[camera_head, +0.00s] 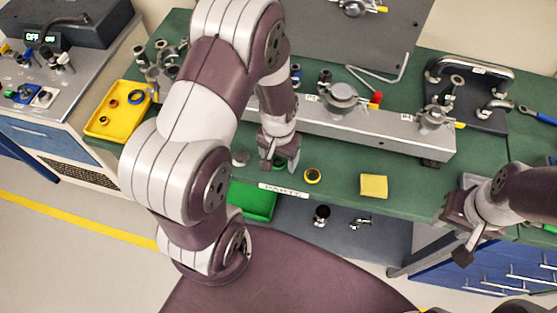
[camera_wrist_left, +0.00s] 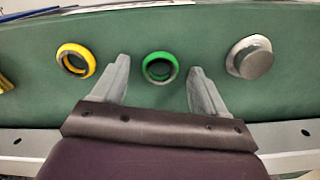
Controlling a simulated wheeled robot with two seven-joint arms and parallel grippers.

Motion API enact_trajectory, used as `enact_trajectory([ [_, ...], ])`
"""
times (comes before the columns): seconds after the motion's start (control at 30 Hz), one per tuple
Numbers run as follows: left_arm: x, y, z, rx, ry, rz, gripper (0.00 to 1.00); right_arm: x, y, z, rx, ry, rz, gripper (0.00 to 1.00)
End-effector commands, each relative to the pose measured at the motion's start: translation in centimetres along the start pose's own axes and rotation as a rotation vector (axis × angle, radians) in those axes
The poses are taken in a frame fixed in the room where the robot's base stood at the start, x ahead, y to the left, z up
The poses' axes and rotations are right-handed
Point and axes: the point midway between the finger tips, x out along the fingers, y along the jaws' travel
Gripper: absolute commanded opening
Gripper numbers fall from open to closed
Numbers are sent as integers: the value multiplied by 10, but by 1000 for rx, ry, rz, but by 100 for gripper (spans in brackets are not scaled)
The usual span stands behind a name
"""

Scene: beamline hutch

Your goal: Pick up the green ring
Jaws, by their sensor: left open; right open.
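The green ring (camera_wrist_left: 160,68) lies on the green bench top in the left wrist view, its dark opening facing up. My left gripper (camera_wrist_left: 158,80) is open and empty, with one finger on each side of the ring in that view; I cannot tell how far above it the fingertips are. In the head view my left gripper (camera_head: 280,164) points down near the bench's front edge and mostly hides the ring. My right gripper (camera_head: 458,232) is open and empty at the right, by the bench's front edge.
A yellow ring (camera_wrist_left: 76,60) and a silver round part (camera_wrist_left: 250,58) lie on either side of the green ring. A yellow block (camera_head: 373,186) sits further right. A long metal rail (camera_head: 390,130) stands behind. A yellow tray (camera_head: 120,110) is at the left, a green bin (camera_head: 253,200) below the edge.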

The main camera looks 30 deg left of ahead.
Motion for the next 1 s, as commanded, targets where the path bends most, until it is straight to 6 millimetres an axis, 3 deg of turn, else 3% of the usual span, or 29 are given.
enact_trajectory([
  [0.07, 0, 0, 0, 0, 0, 0, 73, 0, 0, 0, 0, 0, 0, 43],
  [0.1, 0, 0, 0, 0, 0, 0, 66, 0, 0, 0, 0, 0, 0, 43],
  [0.27, 0, 0, 0, 0, 0, 0, 14, 0, 0, 0, 0, 0, 0, 43],
  [0.67, -6, 0, 0, 0, 2, 0, 14, 1, 0, 0, 0, 0, 0, 43],
  [0.9, -44, 0, -2, 1, 6, -1, 14, 5, 0, 1, 0, 0, 0, 43],
  [1.0, -54, 21, -14, 7, 4, 0, 14, 9, 0, 1, 0, 0, 0, 43],
])
